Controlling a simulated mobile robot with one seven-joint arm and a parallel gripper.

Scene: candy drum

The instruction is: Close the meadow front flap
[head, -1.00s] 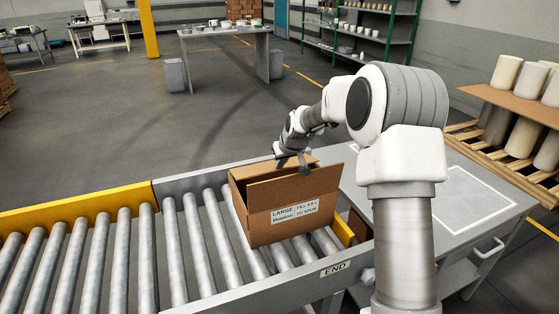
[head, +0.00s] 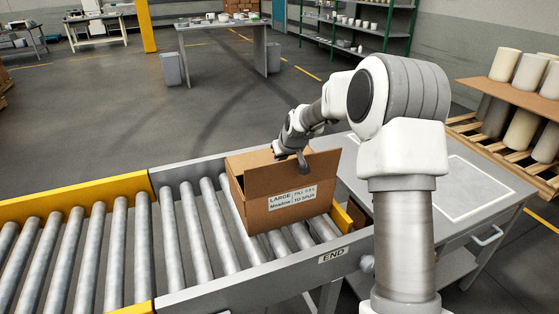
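The cardboard box (head: 270,224) sits on the conveyor rollers near the END sign. A white label (head: 291,198) on its front reads "LARGE" and "Meadow". The front flap (head: 272,178) stands up above the label, roughly in line with the front face. Part of another flap (head: 250,160) shows behind it. My gripper (head: 302,164) is at the front flap's upper edge, right of its middle, with a fingertip overlapping the flap's outer face. Contact is unclear. The fingers are too small to show their opening. The box's inside is hidden.
The roller conveyor (head: 172,240) runs left from the box, with yellow side rails (head: 75,198). A grey worktable (head: 475,188) adjoins it on the right. A pallet with drums (head: 522,130) stands farther right. The floor behind the box is clear.

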